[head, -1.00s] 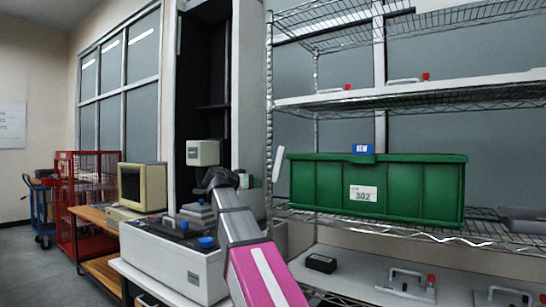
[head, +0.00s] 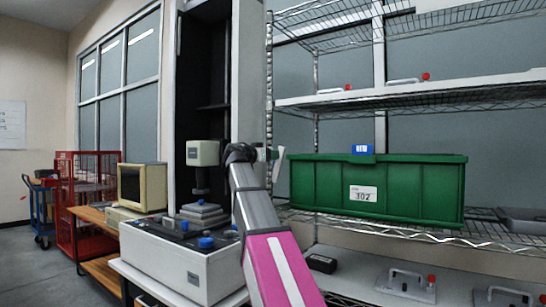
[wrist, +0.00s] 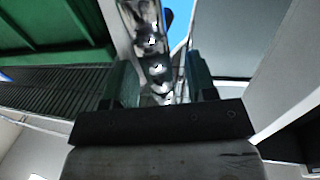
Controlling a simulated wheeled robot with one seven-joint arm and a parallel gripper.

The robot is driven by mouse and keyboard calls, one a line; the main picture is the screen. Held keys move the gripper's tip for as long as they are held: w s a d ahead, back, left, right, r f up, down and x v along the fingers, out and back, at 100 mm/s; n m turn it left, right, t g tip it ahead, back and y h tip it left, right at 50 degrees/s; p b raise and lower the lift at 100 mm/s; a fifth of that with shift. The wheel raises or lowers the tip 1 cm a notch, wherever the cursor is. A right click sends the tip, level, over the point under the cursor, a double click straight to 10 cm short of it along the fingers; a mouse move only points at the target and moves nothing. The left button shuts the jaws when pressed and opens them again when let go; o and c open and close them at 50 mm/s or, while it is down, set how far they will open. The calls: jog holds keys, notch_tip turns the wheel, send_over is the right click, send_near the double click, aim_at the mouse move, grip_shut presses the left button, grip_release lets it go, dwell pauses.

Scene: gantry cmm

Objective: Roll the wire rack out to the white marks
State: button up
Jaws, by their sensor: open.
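The chrome wire rack (head: 455,232) fills the right half of the head view, with several shelves and a near left post (head: 269,100). My gripper (head: 265,155) is at this post, at about the height of the green bin; its fingers are small and partly hidden there. In the wrist view my gripper (wrist: 160,88) is open, with one dark green finger on each side of the shiny post (wrist: 153,45). The post appears to lie between the fingers; I cannot tell whether either touches it. The white marks are not in view.
A green bin (head: 325,190) labelled 302 sits on the rack's middle shelf. Left of the rack stand a measuring machine with a white base (head: 185,265), an old monitor (head: 142,187) on a wooden bench, and a red cage (head: 75,205). Floor shows free at far left.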

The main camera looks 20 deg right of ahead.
jog(key=shift+x, duration=1.1)
grip_shut()
